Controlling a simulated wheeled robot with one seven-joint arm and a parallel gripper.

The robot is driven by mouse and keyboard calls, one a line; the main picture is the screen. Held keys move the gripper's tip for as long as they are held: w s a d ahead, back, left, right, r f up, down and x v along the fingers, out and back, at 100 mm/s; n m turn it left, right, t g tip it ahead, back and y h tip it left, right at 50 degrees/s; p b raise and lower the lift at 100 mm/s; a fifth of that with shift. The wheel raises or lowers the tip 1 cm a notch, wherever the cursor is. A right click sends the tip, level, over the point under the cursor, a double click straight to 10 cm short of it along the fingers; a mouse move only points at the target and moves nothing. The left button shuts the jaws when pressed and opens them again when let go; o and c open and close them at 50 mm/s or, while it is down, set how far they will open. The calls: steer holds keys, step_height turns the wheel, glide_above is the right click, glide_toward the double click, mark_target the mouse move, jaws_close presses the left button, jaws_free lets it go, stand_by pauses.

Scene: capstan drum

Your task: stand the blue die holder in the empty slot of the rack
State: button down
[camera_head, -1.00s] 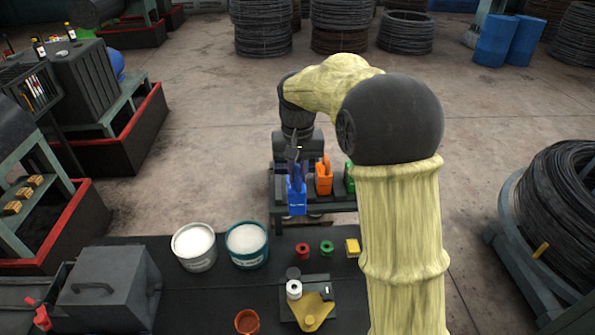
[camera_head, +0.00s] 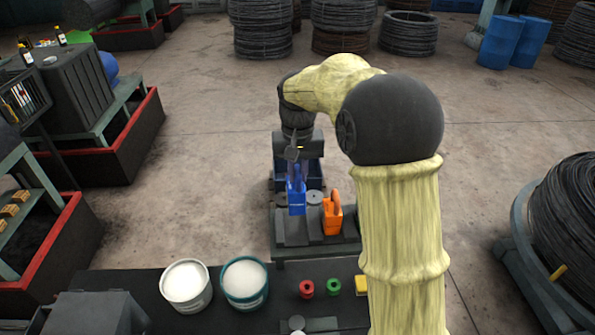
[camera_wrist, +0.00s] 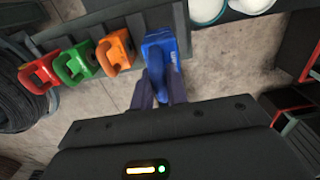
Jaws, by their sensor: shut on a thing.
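The blue die holder (camera_head: 297,203) is held upright in my gripper (camera_head: 297,176). My gripper is shut on it. It also shows in the wrist view (camera_wrist: 160,48), between my finger ends. The rack (camera_head: 291,233) is a dark grey stand below and around it, with its left part bare. An orange die holder (camera_head: 332,217) stands in the rack just right of the blue one. In the wrist view, orange (camera_wrist: 112,52), green (camera_wrist: 76,62) and red (camera_wrist: 40,73) holders stand in a row. I cannot tell whether the blue holder touches the rack.
A white bucket (camera_head: 186,286) and a teal bucket (camera_head: 244,283) stand on the dark front table. A red spool (camera_head: 306,289) and a green spool (camera_head: 333,287) are right of them. A wire coil (camera_head: 560,235) is at far right. Open floor lies left of the rack.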

mark_target(296, 190)
steer(key=shift+w+r, duration=0.1)
steer(key=shift+w, duration=0.05)
steer(key=shift+s+r, duration=0.1)
steer(key=shift+s, duration=0.25)
steer(key=shift+w+f, duration=0.2)
steer(key=shift+f, duration=0.05)
steer(key=shift+s+f, duration=0.1)
steer(key=shift+f, duration=2.45)
steer(key=shift+a+f, duration=0.2)
steer(key=shift+f, duration=0.15)
